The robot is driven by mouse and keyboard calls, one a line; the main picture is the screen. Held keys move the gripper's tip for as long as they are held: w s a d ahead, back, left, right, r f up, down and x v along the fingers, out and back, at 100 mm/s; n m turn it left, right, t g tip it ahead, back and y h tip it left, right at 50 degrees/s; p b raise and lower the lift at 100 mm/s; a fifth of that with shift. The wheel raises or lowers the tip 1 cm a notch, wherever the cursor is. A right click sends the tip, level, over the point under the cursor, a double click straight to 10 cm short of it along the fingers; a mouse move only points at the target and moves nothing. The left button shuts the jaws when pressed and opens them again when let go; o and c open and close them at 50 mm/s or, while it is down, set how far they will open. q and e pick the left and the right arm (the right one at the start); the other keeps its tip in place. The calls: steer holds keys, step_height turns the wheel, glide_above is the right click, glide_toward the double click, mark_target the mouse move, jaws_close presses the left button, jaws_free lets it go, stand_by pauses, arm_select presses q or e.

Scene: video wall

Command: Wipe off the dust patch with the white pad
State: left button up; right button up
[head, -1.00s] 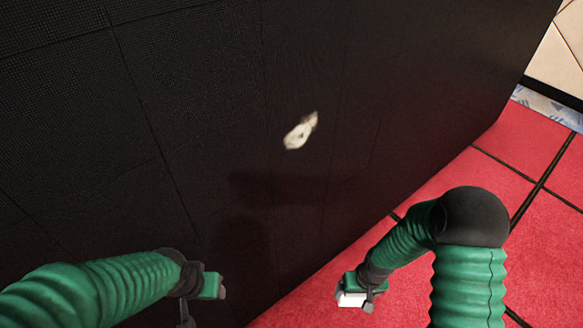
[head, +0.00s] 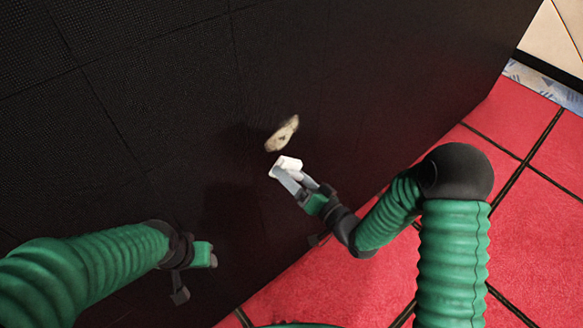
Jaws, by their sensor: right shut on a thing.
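The dust patch (head: 282,134) is a pale, beige, elongated smudge on the black video wall (head: 180,110). The white pad (head: 288,164) is a small white block just below the patch in the picture, with a thin dark gap between them. My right gripper (head: 290,176) is shut on the pad and holds it out toward the wall. I cannot tell whether the pad touches the wall. My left gripper (head: 197,275) is at the lower left, its fingers apart and nothing between them, away from the patch.
The wall is made of dark panels with thin seams and fills the upper left. Red floor tiles (head: 520,230) with dark joints lie at the right and below. A pale tiled surface (head: 556,45) with a blue-patterned strip (head: 545,85) stands at the upper right.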

mark_target(266, 148)
steer(key=shift+d+r, duration=0.2)
steer(key=shift+r, duration=0.3)
steer(key=shift+w+y, duration=0.1)
steer(key=shift+y, duration=0.2)
steer(key=shift+x, duration=2.75)
arm_select(q)
steer(key=shift+d+f+b, duration=0.15)
steer(key=shift+b, duration=0.15)
arm_select(e)
steer(key=shift+w+a+f, duration=0.15)
steer(key=shift+w+a, duration=0.2)
steer(key=shift+a, duration=0.25)
arm_select(q)
steer(key=shift+d, duration=0.2)
arm_select(e)
steer(key=shift+w, duration=0.25)
arm_select(q)
steer(key=shift+a+f, duration=0.1)
arm_select(e)
steer(key=shift+w+a, duration=0.15)
steer(key=shift+a, duration=0.05)
